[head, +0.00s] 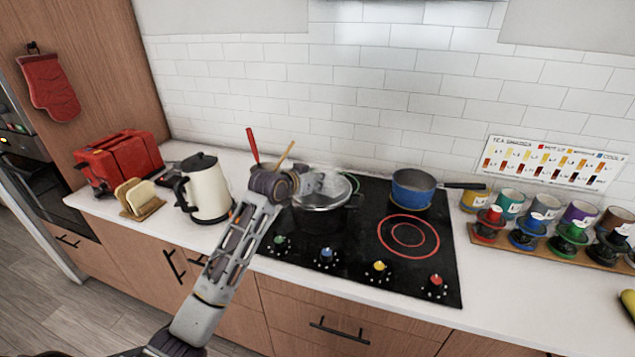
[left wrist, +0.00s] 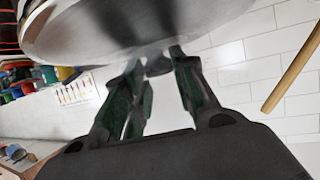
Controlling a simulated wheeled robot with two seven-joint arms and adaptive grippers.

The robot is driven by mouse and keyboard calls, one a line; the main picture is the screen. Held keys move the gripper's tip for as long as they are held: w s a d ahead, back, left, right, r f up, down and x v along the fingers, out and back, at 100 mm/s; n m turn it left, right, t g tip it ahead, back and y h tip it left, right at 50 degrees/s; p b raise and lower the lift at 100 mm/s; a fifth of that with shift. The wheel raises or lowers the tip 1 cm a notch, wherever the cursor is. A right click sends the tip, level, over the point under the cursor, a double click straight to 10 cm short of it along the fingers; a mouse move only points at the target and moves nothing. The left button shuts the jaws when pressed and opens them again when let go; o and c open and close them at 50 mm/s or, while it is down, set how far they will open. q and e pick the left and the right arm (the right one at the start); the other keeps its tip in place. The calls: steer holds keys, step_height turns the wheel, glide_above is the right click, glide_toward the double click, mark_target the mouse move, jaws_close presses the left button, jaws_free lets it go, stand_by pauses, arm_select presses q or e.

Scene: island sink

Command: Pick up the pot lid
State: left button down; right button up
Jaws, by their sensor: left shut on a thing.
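The pot lid (head: 335,193) is a round, shiny lid at the dark pot (head: 318,218) on the left rear of the cooktop. My left gripper (head: 312,182) reaches over it and partly hides it. In the left wrist view the lid (left wrist: 125,25) fills the top of the picture, and my left gripper (left wrist: 160,62) is shut on its small knob. I cannot tell whether the lid touches the pot or hangs just above it. My right gripper is not in view.
A white kettle (head: 208,190), bread rack (head: 138,198) and red toaster (head: 120,160) stand left. A cup rack (head: 550,248) stands right. Utensil handles rise beside my left gripper.

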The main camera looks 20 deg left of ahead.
arm_select(q)
step_height(320, 180, up, 9)
stand_by(0.5)
stand_by(0.6)
